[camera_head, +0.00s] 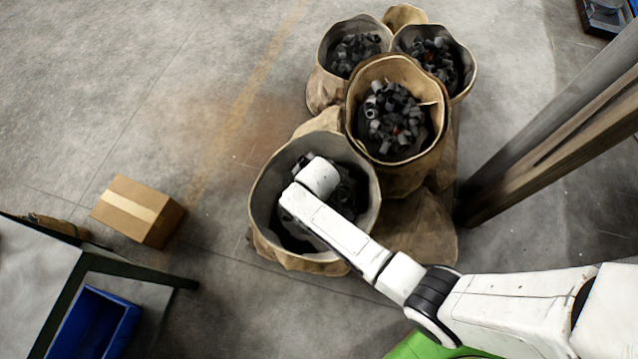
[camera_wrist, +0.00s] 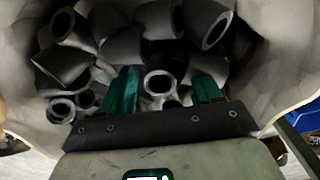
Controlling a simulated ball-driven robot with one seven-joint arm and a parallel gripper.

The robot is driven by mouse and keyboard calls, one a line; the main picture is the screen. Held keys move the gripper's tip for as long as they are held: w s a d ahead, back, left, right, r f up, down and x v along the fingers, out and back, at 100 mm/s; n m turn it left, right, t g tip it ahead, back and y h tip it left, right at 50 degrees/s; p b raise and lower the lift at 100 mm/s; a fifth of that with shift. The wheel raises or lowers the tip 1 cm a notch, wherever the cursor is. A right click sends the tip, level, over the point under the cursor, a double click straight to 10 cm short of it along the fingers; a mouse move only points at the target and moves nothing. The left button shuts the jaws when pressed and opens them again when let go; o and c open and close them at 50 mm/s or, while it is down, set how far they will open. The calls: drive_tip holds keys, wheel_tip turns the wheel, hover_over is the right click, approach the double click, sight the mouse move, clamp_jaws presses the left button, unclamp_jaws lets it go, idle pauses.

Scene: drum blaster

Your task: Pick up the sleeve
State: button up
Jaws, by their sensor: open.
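Dark grey pipe-like sleeves fill a wide sack (camera_head: 262,199) in the head view. My white arm reaches over this sack and hides part of its contents; my gripper itself is hidden there. In the wrist view my gripper (camera_wrist: 163,92) is open, with two green fingers pointing into the sleeves. One sleeve (camera_wrist: 160,82) shows its round open end between the fingers. I cannot tell whether the fingers touch it. Other sleeves lie around it, such as a large elbow-shaped one (camera_wrist: 65,62) at the left and another (camera_wrist: 207,24) at the upper right.
More sacks stand behind, including a tall one (camera_head: 354,125) with dark parts. A wooden post (camera_head: 540,150) rises at the right. A cardboard box (camera_head: 138,210) sits on the floor at the left, near a table with a blue bin (camera_head: 95,322). The floor at upper left is clear.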

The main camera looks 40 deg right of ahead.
clamp_jaws()
idle(0.4)
